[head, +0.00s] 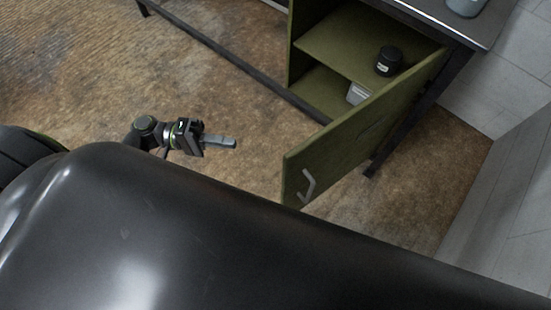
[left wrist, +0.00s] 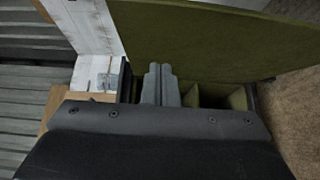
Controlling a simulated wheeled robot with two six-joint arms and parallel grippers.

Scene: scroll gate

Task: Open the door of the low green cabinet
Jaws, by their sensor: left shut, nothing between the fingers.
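The low green cabinet (head: 318,50) stands at the upper right of the head view, under a dark table top. Its green door (head: 345,140) is swung wide open toward me, with a light handle (head: 309,187) near its free edge. The door also shows in the left wrist view (left wrist: 210,42) as a large green panel. My left gripper (head: 232,142) is shut and empty, left of the door's free edge and apart from the handle. Its shut fingers show in the left wrist view (left wrist: 160,84). My right gripper is in neither view.
A black jar (head: 388,61) stands on the cabinet's shelf, and a light grey container (head: 357,93) sits below it. A dark leg frame (head: 215,57) runs along the floor. A pale wall is at the right. The brown floor (head: 95,75) at the left is clear.

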